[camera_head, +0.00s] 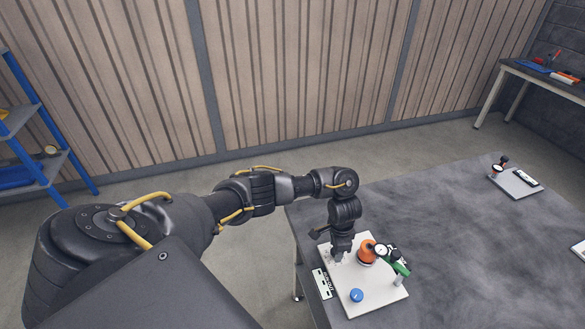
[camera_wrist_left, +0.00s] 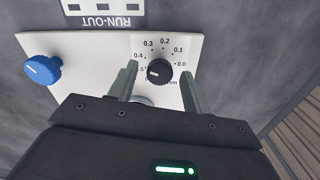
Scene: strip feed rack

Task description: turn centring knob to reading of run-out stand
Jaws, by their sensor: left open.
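The run-out stand's white plate (camera_head: 372,295) lies on the grey table. On it are an orange round part (camera_head: 367,252) and a white-faced dial gauge (camera_head: 381,250) with a green piece (camera_head: 401,268) beside it; the gauge reading is too small to tell. In the left wrist view a black knob (camera_wrist_left: 158,72) with a white mark sits in a printed scale from 0.0 to 0.4 and beyond. A blue knob (camera_wrist_left: 42,71) stands apart to its left. My left gripper (camera_head: 339,259) points down, open, its fingers on either side of the black knob. My right gripper is out of view.
A RUN-OUT label (camera_wrist_left: 104,8) lies by the plate's edge. Another small plate with a device (camera_head: 514,180) stands at the table's far right. The table between is clear. Blue shelving (camera_head: 40,130) is at left, and a second bench (camera_head: 545,78) at far right.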

